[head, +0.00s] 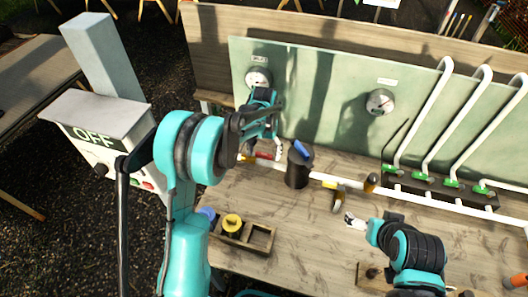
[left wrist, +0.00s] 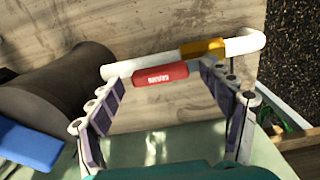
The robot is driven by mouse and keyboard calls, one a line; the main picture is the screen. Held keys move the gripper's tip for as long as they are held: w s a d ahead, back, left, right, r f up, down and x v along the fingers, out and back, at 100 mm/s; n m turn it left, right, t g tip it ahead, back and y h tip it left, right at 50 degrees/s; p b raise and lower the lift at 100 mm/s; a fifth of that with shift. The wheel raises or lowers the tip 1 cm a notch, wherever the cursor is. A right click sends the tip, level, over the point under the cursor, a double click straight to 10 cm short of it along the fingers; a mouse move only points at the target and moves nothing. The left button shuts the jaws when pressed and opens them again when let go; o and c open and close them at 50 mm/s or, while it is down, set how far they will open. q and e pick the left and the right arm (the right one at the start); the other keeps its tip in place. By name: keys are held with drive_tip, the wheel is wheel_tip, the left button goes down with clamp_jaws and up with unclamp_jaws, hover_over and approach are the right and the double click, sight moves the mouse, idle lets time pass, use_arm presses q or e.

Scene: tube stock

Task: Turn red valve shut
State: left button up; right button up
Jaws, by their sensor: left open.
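The red valve handle (head: 265,156) sits on the white pipe low in front of the green panel, partly hidden by my left gripper in the head view. In the left wrist view the red handle (left wrist: 160,75) lies along the pipe (left wrist: 125,67), with pale lettering on it. My left gripper (head: 262,149) is open, its fingers on either side of the handle. I cannot tell whether they touch it. My right gripper (head: 350,219) is over the bench at the right, away from the red valve; its opening is too small to judge.
A dark cylinder (head: 298,172) with a blue handle (head: 303,150) stands right of the red valve. A wooden tray (head: 262,240) with a yellow-topped item (head: 232,224) lies in front. Two gauges are on the panel (head: 330,90).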

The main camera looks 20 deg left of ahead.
use_arm(q)
drive_tip(key=c, duration=1.7)
drive_tip(key=shift+s, duration=0.1)
drive_tip(key=shift+s+a+m+b, duration=0.4)
drive_tip(key=shift+s+a+m, duration=0.6)
drive_tip(key=shift+m, duration=2)
drive_tip(key=shift+s+a+m+b, duration=0.35)
drive_tip(key=shift+s+a+m, duration=0.7)
drive_tip(key=shift+m, duration=1.95)
drive_tip(key=shift+s+a+m+b, duration=0.4)
drive_tip(key=shift+s+a+m, duration=0.6)
drive_tip(key=shift+m, duration=2)
drive_tip(key=shift+w+a, duration=0.15)
drive_tip(key=o, duration=1.7)
